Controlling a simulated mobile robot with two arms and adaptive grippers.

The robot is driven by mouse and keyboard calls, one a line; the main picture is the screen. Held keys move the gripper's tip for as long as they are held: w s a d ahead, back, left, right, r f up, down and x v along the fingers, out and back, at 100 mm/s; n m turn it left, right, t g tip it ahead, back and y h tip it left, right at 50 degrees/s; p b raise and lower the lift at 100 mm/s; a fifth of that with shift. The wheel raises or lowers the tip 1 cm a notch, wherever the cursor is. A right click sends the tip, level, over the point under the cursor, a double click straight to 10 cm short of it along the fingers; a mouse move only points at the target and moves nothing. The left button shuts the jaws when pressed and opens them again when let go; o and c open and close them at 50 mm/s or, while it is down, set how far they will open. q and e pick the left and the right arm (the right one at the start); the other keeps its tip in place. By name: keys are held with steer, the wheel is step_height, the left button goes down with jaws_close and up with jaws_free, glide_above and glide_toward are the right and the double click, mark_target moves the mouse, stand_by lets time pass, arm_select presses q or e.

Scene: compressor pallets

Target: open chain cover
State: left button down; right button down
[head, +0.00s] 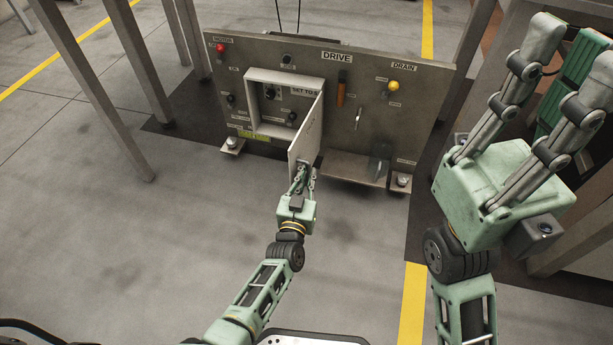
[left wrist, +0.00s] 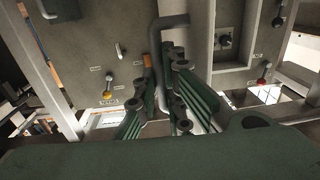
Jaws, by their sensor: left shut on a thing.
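The panel (head: 420,105) marked DRIVE carries a shallow box (head: 252,115), whose hinged cover (head: 307,130) is swung out from the box's right side. The cover stands well open, nearly edge-on to the head camera, and the writing on it is too small to read. My left gripper (head: 302,172) is shut at the cover's lower outer end. In the left wrist view, its green fingers (left wrist: 175,95) close around a bent grey handle (left wrist: 157,65). My right gripper (head: 577,58) is open and empty at the far right, apart from the panel.
Inside the open box are a dark dial (head: 270,92) and a SET TO label (head: 304,91). The panel has a red knob (head: 220,47), a yellow knob (head: 393,85) and an orange handle (head: 341,88). Grey posts (head: 133,50) stand at left. Floor before the panel is clear.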

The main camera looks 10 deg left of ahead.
arm_select(q)
steer(key=shift+w+r, duration=0.2)
steer(key=shift+r, duration=0.15)
steer(key=c, duration=1.9)
jaws_free()
steer(key=s+a, duration=0.1)
steer(key=s, duration=1.1)
steer(key=shift+a+f, duration=0.2)
steer(key=shift+f, duration=0.1)
